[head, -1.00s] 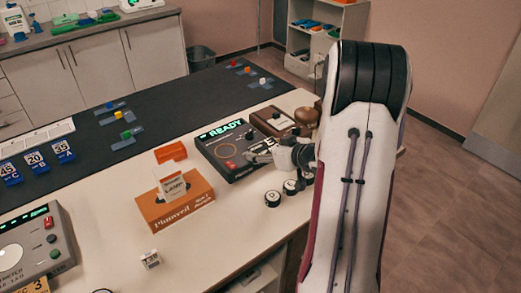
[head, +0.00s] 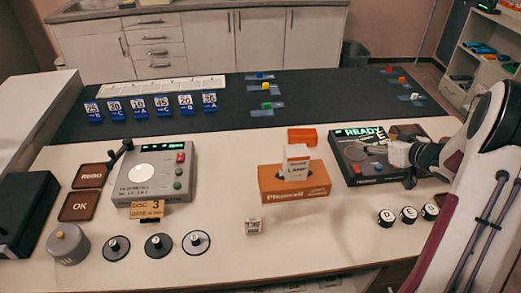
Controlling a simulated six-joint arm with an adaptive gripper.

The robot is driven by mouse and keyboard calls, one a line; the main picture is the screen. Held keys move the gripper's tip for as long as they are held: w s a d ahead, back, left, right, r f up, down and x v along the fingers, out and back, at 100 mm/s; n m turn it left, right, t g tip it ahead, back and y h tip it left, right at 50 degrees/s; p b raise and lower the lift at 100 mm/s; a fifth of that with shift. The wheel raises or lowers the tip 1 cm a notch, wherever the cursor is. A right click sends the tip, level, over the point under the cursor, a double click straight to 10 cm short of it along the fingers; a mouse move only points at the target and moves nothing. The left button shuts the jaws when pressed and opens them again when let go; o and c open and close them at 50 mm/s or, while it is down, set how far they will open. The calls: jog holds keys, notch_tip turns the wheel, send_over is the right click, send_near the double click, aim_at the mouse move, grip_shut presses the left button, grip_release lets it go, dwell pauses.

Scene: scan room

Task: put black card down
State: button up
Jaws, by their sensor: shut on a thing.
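My gripper (head: 393,154) is at the right of the table, over the right part of a black device with a lit READY display (head: 374,158). Its jaws are closed on a small dark thing with a pale letter-like mark, which looks like the black card (head: 378,149). The card is mostly lost against the dark device, so I cannot tell whether it touches the device or hangs just above it.
An orange box (head: 294,182) with a white lamp carton stands left of the device. Round lettered pieces (head: 408,214) sit in front. A grey meter (head: 155,172) is further left.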

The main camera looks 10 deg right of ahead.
jog(key=w+a+r+n+g+y, duration=0.1)
jog(key=w+a+n+y, duration=0.2)
jog(key=w+a, duration=0.5)
jog(key=n+g+y, duration=0.5)
jog(key=n+g, duration=0.1)
jog(key=n, duration=0.2)
send_over(260, 149)
notch_tip(260, 149, down, 3)
jog(key=shift+s+r, duration=0.1)
jog(key=shift+r, duration=0.05)
jog(key=shift+f, duration=3.15)
jog(key=shift+f, duration=1.85)
jog(key=shift+f, duration=0.1)
jog(key=o, duration=1.1)
